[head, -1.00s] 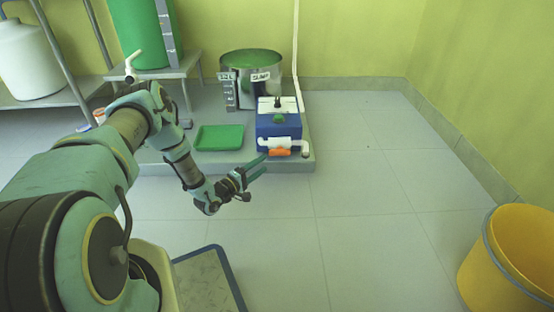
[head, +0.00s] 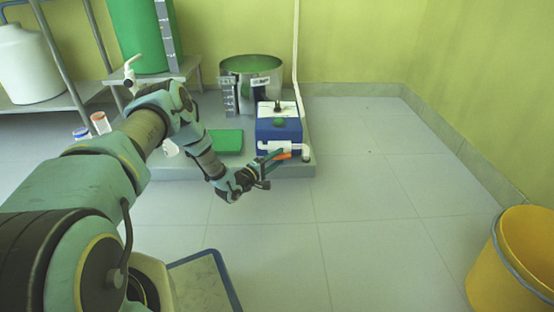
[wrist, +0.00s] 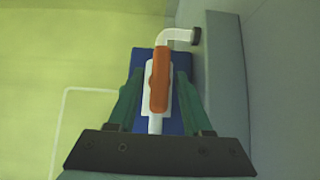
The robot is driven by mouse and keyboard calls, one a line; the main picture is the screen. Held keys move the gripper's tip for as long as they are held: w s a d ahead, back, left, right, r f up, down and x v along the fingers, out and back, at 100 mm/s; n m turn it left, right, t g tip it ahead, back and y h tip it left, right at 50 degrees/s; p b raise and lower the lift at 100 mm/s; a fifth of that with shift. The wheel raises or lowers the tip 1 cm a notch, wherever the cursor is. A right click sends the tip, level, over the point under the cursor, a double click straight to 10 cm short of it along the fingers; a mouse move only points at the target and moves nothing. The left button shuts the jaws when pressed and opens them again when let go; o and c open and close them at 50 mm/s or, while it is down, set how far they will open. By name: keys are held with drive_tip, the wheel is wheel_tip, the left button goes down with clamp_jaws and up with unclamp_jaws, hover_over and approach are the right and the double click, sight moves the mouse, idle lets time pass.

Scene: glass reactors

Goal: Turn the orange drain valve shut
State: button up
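The orange drain valve (head: 284,156) sits on a white pipe at the front of the blue pump box (head: 278,133). In the wrist view its orange handle (wrist: 160,80) lies lengthwise along the white pipe (wrist: 180,35). My gripper (head: 278,154) is at the valve, its green fingers (wrist: 155,92) on either side of the handle. Gaps show between the handle and both fingers, so it is open and not gripping. In the head view the fingers partly cover the valve.
The box stands on a low grey plinth (head: 190,172) with a steel pot (head: 250,88) behind and a green tray (head: 226,142) to the left. A thin white pipe (head: 296,50) rises behind the box. A yellow bucket (head: 515,262) stands at right. The middle floor is clear.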

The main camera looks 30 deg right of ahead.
clamp_jaws()
